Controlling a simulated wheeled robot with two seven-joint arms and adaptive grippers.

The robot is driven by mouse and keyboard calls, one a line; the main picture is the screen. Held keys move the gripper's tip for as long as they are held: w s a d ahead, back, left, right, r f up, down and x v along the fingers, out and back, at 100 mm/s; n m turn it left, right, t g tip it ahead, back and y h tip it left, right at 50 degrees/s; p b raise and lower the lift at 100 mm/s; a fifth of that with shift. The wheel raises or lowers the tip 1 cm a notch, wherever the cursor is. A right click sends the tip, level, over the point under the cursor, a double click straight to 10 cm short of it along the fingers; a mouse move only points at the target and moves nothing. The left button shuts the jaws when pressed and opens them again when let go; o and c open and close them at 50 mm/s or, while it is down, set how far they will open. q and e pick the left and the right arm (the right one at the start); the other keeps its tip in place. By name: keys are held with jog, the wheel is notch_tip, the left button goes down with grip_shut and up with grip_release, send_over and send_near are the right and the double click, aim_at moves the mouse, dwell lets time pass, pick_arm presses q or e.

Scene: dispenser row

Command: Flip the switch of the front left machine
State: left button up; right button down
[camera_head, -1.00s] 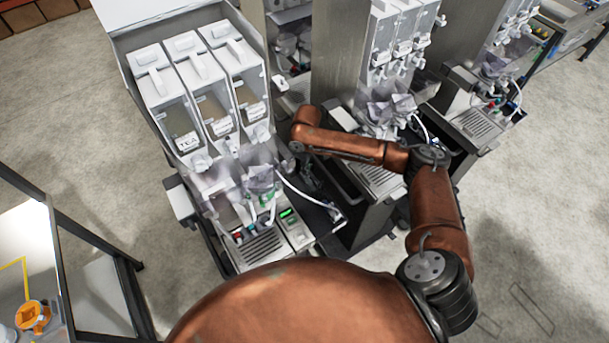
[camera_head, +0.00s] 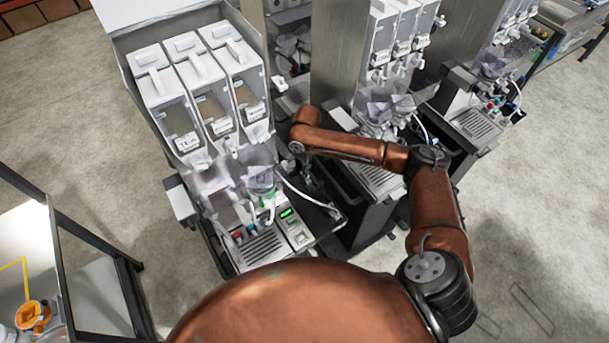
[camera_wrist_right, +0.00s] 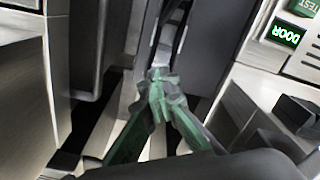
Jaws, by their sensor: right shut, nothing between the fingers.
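The front left machine (camera_head: 203,90) has three white canisters on top and a drip grille below. On its lower front is a small panel (camera_head: 296,228) with a green-lit display. In the right wrist view a green-lit button marked DOOR (camera_wrist_right: 287,35) and one marked TEST (camera_wrist_right: 305,6) show upside down. My right gripper (camera_wrist_right: 158,82) is shut and empty, its green fingertips together in a narrow dark gap beside the machine's metal side. In the head view it is small and dark beside the machine. I cannot pick out the switch. My left gripper is not in view.
A second dispenser (camera_head: 392,50) stands close on the right, with a narrow space between the machines. A white tube (camera_head: 308,197) curves out near my right gripper. A framed table (camera_head: 28,240) stands at the left. The floor at the lower right is clear.

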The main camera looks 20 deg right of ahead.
jog(key=shift+f, duration=0.25)
dwell(0.3)
jog(key=shift+f, duration=0.9)
dwell(0.5)
jog(key=shift+s, duration=0.1)
notch_tip(320, 180, up, 7)
jog(key=p, duration=0.8)
dwell(0.7)
